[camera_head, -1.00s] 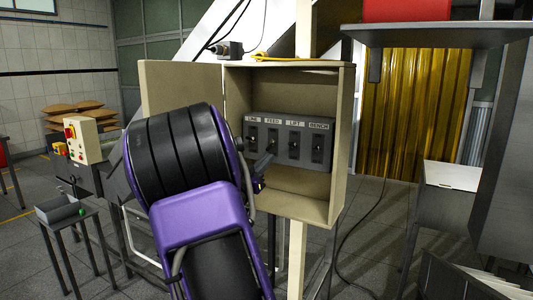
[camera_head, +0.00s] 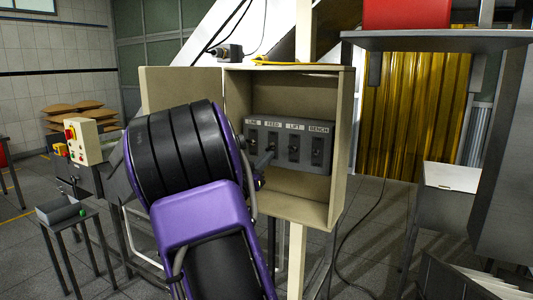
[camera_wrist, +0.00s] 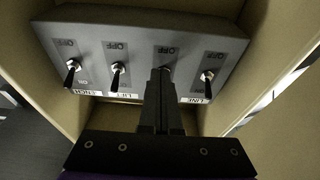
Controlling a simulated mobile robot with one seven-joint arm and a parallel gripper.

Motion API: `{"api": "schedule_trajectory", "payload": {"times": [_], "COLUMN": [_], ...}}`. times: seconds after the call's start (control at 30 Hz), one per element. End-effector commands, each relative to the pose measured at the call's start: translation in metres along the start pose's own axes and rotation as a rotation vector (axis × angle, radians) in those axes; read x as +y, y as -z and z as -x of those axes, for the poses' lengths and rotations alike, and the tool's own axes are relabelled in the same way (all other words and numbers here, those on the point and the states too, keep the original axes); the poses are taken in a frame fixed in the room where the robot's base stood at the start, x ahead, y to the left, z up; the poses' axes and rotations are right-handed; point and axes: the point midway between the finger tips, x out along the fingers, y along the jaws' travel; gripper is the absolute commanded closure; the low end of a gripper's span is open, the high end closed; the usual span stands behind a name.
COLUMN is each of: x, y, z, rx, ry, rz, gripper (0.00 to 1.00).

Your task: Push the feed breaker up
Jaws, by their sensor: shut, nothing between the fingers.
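The breaker panel (camera_head: 311,160) is a grey block inside an open beige box, with switches labelled LINE, FEED, LIFT and BENCH. The feed breaker (camera_head: 273,139) is second from the left. My gripper (camera_head: 269,155) is shut and empty, its fingertips at the lower part of the feed breaker. In the wrist view, which is upside down, the shut fingers (camera_wrist: 162,74) cover most of the feed lever, so its position and any contact are unclear. There, the line (camera_wrist: 207,77), lift (camera_wrist: 117,72) and bench (camera_wrist: 71,72) levers tilt toward their labels.
The beige box (camera_head: 346,140) has side walls close around the panel, and its door (camera_head: 180,88) stands open at the left. A grey shelf (camera_head: 440,38) with a red case (camera_head: 407,14) stands at the right.

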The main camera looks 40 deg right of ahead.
Motion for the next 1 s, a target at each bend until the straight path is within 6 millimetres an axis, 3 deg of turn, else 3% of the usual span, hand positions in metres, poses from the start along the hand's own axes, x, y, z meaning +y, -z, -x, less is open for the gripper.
{"api": "schedule_trajectory", "payload": {"times": [0.33, 1.0], "x": [-0.001, -0.001], "y": [0.006, 0.015], "z": [0.003, 0.056], "rx": [0.001, -0.001], "ry": [0.001, 0.001], "rz": [-0.001, -0.001], "gripper": [1.00, 1.00]}}
